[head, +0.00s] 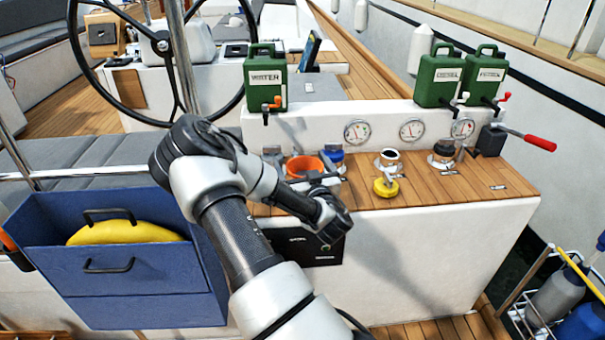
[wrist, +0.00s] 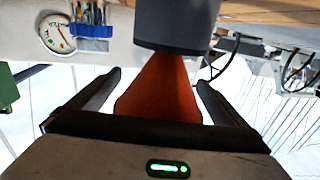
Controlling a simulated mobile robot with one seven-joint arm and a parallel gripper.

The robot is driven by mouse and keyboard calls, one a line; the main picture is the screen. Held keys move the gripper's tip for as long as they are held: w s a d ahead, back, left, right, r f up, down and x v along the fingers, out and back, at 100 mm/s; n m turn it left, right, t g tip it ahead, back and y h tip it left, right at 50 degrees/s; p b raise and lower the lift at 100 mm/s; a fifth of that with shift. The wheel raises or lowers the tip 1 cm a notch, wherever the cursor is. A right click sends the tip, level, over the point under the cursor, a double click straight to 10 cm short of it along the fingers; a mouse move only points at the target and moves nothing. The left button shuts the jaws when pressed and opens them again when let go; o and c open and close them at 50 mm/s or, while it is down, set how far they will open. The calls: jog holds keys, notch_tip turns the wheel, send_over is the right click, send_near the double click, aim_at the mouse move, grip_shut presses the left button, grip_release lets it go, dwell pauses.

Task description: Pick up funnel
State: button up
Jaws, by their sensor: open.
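The orange funnel (head: 305,164) stands at the left part of the wooden-topped console, partly hidden by my arm in the head view. In the wrist view, which looks upside down, the funnel (wrist: 157,95) is an orange cone with its narrow end in a dark grey cylinder (wrist: 178,25). My gripper (wrist: 159,79) is open, with one finger on each side of the cone. Light gaps show between the fingers and the upper part of the cone; contact lower down cannot be told. My gripper (head: 314,184) is at the funnel's near side in the head view.
A blue-capped filler (head: 333,158), an open filler (head: 389,158) and a yellow cap (head: 385,187) are close right of the funnel. Green jerrycans (head: 265,78) stand behind. A blue bin (head: 150,310) holds a yellow item at left. A red-handled lever (head: 540,143) juts out at right.

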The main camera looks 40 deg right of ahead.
jog(key=c, duration=1.2)
jog(key=shift+r, duration=0.15)
notch_tip(320, 180, up, 13)
jog(key=p, duration=0.4)
jog(key=shift+p, duration=0.4)
